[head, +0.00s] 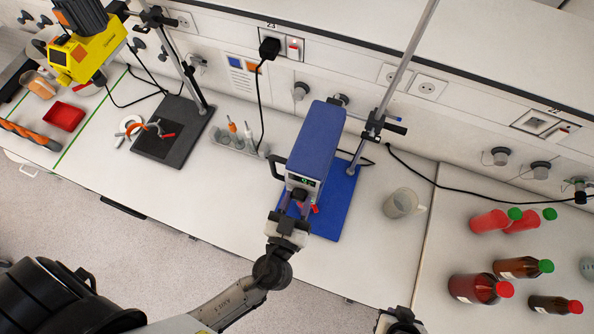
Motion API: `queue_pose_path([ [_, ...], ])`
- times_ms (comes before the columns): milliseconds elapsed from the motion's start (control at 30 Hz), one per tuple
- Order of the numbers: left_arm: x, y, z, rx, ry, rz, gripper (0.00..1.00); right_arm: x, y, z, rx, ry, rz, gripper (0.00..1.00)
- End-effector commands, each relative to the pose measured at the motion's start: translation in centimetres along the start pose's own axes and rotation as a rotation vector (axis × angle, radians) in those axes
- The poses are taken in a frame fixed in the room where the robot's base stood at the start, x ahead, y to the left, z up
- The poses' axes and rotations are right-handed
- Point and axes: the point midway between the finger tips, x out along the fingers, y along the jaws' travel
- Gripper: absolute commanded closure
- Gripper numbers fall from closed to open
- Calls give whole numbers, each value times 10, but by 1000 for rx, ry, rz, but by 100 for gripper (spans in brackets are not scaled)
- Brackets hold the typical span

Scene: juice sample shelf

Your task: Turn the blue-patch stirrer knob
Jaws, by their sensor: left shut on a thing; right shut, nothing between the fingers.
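The blue stirrer (315,145) is a blue box clamped on a stand with a blue base plate (335,215), near the middle of the bench. Its front face has a small green-lit display and a dark knob (299,194) below it. My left gripper (292,212) is at that front face, shut on the knob; its fingers partly hide the knob. A small red part shows just right of the fingers. My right gripper (400,321) is at the bottom edge, partly cut off, shut and empty, well away from the stirrer.
A glass beaker (400,203) stands right of the blue base. Several red-filled bottles (475,288) are at the right. A yellow stirrer (88,48), a red tray (64,116) and a black stand base (172,130) are at the left. Cables run behind.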

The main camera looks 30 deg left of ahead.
Motion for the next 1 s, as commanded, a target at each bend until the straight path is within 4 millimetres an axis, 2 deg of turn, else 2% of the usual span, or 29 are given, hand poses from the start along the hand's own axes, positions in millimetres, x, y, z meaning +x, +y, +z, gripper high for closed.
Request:
queue_pose_path([
  [400, 0, -1, 2, 352, 16, 0, 84, 28, -4, 8, 9, 1, -7, 100],
  [1000, 0, -2, -1, 924, 36, 4, 84, 38, -3, 12, 5, 0, -3, 100],
])
